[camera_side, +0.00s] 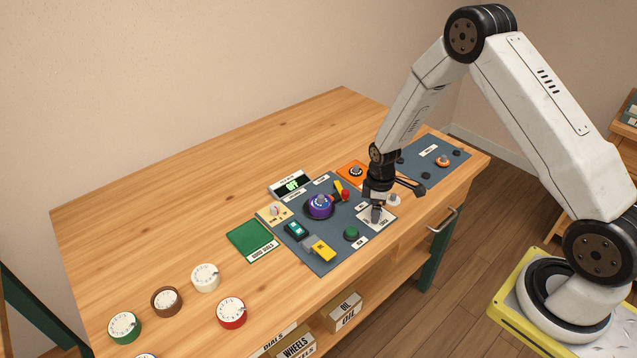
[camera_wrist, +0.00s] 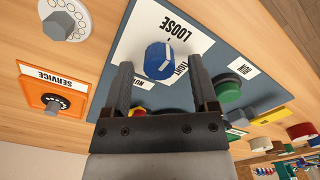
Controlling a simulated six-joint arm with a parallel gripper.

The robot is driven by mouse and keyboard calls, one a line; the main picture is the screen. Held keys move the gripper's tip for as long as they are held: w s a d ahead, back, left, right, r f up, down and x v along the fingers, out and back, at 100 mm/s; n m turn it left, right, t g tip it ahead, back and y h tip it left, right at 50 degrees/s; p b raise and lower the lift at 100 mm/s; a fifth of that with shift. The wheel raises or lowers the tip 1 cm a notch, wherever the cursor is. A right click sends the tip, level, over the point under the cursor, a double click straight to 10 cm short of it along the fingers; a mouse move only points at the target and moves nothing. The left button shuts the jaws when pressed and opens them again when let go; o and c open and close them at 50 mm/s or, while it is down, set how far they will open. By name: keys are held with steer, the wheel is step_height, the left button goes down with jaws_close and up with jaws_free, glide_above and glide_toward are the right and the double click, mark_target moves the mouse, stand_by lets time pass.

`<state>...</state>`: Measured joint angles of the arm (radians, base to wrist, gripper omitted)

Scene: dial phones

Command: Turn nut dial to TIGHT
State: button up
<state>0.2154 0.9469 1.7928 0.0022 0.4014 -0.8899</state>
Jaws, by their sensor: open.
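The nut dial is a blue knob (camera_wrist: 160,62) on a white plate (camera_wrist: 140,40) in the wrist view. The plate carries the words LOOSE and TIGHT, and a small NUT label is partly hidden by a finger. A pale mark shows at the knob's edge on the LOOSE side. My gripper (camera_wrist: 161,66) is open, with one finger on each side of the knob in the picture. I cannot tell whether the fingers touch it. In the side view my gripper (camera_side: 377,212) points down over the white plate (camera_side: 387,221) and hides the knob.
A green RUN button (camera_side: 351,233) and a yellow switch (camera_side: 323,250) sit nearby on the grey panel (camera_side: 320,262). A purple dial (camera_side: 320,205) and a red knob (camera_side: 345,195) stand farther left. Several loose phone dials, including a red one (camera_side: 231,312), lie on the table's left part.

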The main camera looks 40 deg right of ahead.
jaws_close()
stand_by(0.3)
steer(key=shift+m, duration=0.5)
steer(key=m, duration=0.3)
steer(key=shift+m, duration=0.3)
steer(key=m, duration=0.4)
steer(key=shift+d, duration=0.15)
steer(key=m, duration=0.9)
steer(key=shift+s, duration=0.1)
steer(key=shift+m, duration=0.3)
